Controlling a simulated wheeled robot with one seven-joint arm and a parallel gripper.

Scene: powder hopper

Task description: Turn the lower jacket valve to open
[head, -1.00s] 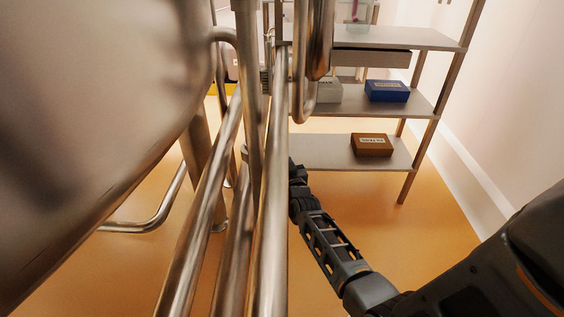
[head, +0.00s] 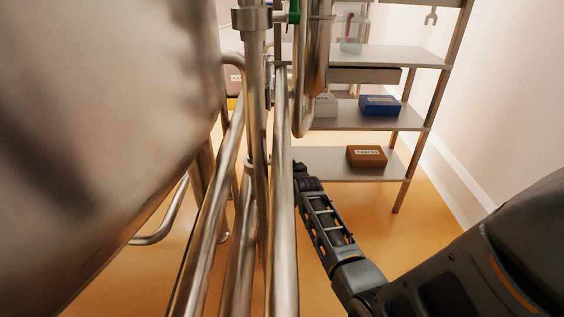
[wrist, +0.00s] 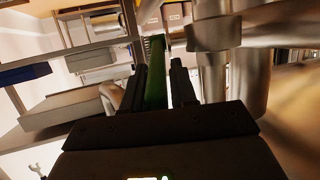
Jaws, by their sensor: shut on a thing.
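In the wrist view, a green lever handle (wrist: 155,85) runs between the two dark fingers of my gripper (wrist: 160,68), which is shut on it. The handle lies beside steel pipework with a collar (wrist: 212,60). I take it to be the lower jacket valve's handle; its valve body is not clear, so I cannot tell its exact angle. In the head view, my arm reaches forward and its end passes behind the upright steel pipes, so the fingers and held handle are hidden. Another green part (head: 294,11) shows high on the pipework.
A large steel vessel (head: 110,110) fills the left. Steel pipes (head: 281,220) stand close to the left of my arm. Behind is a shelf rack (head: 425,120) with a blue box (head: 380,104) and a brown box (head: 366,156). Orange floor is open at right.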

